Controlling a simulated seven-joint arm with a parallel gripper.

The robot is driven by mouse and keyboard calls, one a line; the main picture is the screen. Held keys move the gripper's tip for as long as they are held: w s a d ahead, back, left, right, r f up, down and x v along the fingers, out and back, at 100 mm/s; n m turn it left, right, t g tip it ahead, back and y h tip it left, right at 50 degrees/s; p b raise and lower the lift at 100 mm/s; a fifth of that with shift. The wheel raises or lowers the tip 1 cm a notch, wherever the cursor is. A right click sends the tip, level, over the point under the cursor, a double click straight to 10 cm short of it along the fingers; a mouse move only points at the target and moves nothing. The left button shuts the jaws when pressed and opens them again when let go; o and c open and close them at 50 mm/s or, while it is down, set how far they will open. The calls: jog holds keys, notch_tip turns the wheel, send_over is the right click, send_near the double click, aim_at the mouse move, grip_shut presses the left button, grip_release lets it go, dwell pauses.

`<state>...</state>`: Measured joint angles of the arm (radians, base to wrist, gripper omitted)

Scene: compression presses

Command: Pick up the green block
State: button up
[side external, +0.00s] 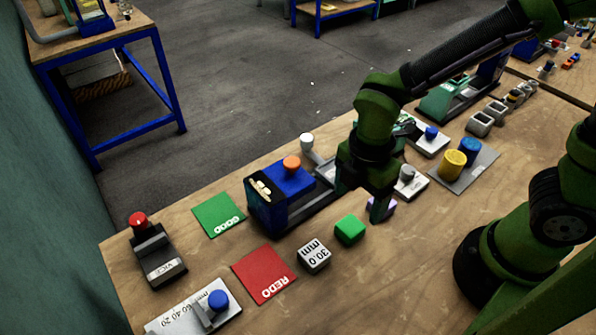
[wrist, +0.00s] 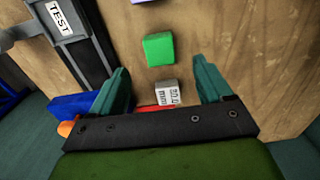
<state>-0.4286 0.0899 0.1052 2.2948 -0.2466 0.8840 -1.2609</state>
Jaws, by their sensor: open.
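The green block (side external: 350,229) sits on the wooden table, between the white block marked 30.0 mm (side external: 314,255) and a small purple block (side external: 381,206). In the wrist view the green block (wrist: 158,49) lies ahead of the fingertips, roughly centred between them. My gripper (side external: 378,205) is above the table, just to the right of the green block in the side view. In the wrist view my gripper (wrist: 165,80) has its two green fingers spread wide with nothing held. The purple block is partly hidden by a finger in the side view.
A press with a blue body (side external: 268,200) stands left of my gripper. A red REDO mat (side external: 263,273) and a green GOOD mat (side external: 217,215) lie further left. Yellow and blue cylinders (side external: 453,163) stand at the right. Bare table lies in front of the green block.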

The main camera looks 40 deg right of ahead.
aim_at(351, 226)
jog(key=f, duration=0.7)
jog(key=shift+a+f, duration=0.2)
jog(key=shift+a, duration=0.1)
jog(key=shift+c, duration=0.2)
jog(key=c, duration=1.1)
